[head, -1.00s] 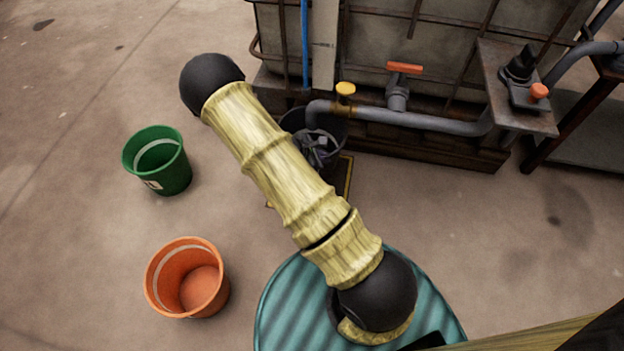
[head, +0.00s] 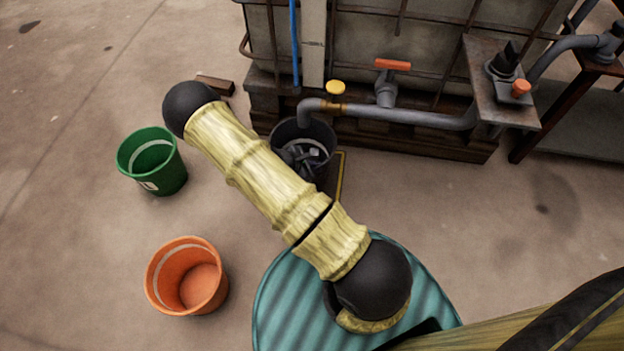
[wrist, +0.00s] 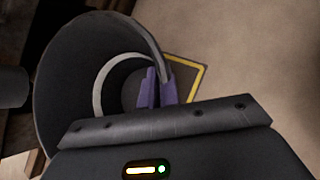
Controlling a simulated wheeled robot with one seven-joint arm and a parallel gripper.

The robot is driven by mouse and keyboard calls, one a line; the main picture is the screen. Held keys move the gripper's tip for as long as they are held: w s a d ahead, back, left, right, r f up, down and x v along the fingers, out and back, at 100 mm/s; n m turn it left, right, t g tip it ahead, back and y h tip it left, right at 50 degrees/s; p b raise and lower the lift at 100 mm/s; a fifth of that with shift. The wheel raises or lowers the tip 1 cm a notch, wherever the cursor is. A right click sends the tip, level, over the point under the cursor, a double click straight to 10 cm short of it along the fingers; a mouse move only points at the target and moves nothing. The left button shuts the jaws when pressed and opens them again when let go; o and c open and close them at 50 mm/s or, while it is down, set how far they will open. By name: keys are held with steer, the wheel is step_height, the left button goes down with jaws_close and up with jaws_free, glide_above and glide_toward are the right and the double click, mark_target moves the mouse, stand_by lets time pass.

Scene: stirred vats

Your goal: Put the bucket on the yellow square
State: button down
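The dark bucket (head: 322,173) stands upright near the pipe outlet, partly hidden behind my arm. In the wrist view the bucket (wrist: 62,85) fills the left side, its open mouth facing the camera. My gripper (head: 302,157) shows at its mouth; in the wrist view the purple fingers (wrist: 159,88) pinch the rim, one on each side of the wall. The yellow square (head: 340,178) is an outline on the floor; its right edge shows beside the bucket. One corner of the square (wrist: 203,72) shows past the rim. I cannot tell whether the bucket touches the floor.
A green bucket (head: 166,178) and an orange bucket (head: 205,287) stand at left. A caged tank (head: 425,50) on a pallet stands behind, with a grey pipe (head: 420,118) and red-handled valve (head: 386,92). A wooden block (head: 217,85) lies by the pallet. Floor at right is clear.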

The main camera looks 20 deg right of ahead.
steer(key=shift+f, duration=0.7)
step_height(320, 180, down, 5)
steer(key=b, duration=0.3)
steer(key=c, duration=1.6)
jaws_free()
